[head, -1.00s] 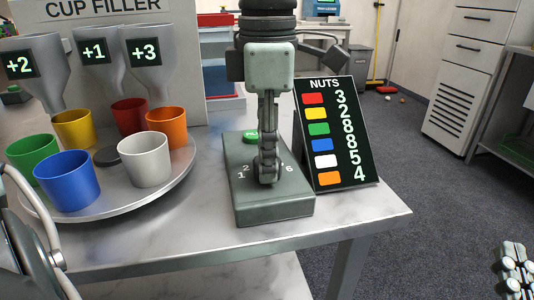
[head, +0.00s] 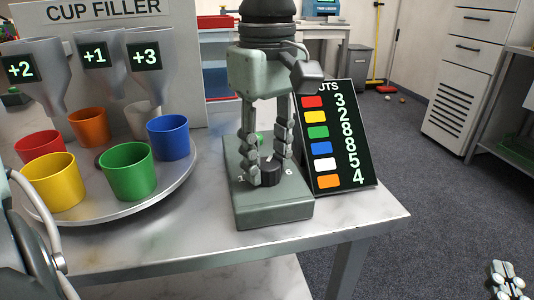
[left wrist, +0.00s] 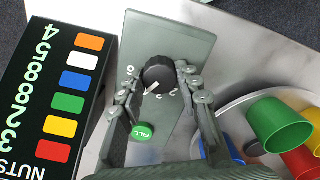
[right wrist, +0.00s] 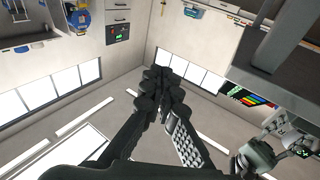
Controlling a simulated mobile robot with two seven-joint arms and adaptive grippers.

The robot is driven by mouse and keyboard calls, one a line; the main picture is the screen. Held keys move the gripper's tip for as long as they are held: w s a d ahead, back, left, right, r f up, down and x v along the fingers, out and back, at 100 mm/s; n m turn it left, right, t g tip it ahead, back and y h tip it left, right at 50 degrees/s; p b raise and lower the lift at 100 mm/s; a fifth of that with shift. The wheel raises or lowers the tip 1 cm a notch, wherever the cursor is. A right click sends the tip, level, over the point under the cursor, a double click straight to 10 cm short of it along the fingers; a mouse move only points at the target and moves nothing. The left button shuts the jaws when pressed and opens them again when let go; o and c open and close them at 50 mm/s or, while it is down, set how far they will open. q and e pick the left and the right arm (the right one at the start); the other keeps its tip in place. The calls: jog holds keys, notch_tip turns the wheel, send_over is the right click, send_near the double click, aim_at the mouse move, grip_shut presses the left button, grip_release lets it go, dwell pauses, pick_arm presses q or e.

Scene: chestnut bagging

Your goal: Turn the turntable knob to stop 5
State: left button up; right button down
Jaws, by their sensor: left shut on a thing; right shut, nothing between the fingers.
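The dark round knob (head: 270,173) sits on a grey-green control box (head: 275,212); it also shows in the left wrist view (left wrist: 158,73). My left gripper (head: 266,170) reaches down from above with one finger on each side of the knob, shut on it. The knob's white pointer aims toward the lower left in the left wrist view; the stop it marks is not clear. The turntable (head: 150,205) carries red, orange, white, blue, green (head: 127,170) and yellow (head: 53,182) cups. My right gripper (right wrist: 160,92) is shut and empty, away from the table.
A NUTS board (head: 338,140) leans right of the control box. A green FILL button (left wrist: 143,131) is on the box, beside a finger. The cup filler (head: 105,12) has funnels marked +2, +1 and +3 over the turntable. The table's right edge (head: 395,225) is near the board.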

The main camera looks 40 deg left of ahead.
aim_at(267, 164)
pick_arm(q)
jog(key=shift+m, duration=1.2)
pick_arm(e)
jog(key=shift+w+d+f+g+h, duration=0.1)
jog(key=shift+d+f+g+h, duration=0.15)
jog(key=shift+f, duration=0.25)
jog(key=shift+d+f+g+h, duration=0.1)
jog(key=shift+f+g+h, duration=0.05)
jog(key=shift+f+g, duration=0.25)
jog(key=shift+f, duration=0.15)
pick_arm(q)
jog(key=o, duration=1.2)
jog(key=shift+c, duration=0.2)
notch_tip(267, 164, up, 12)
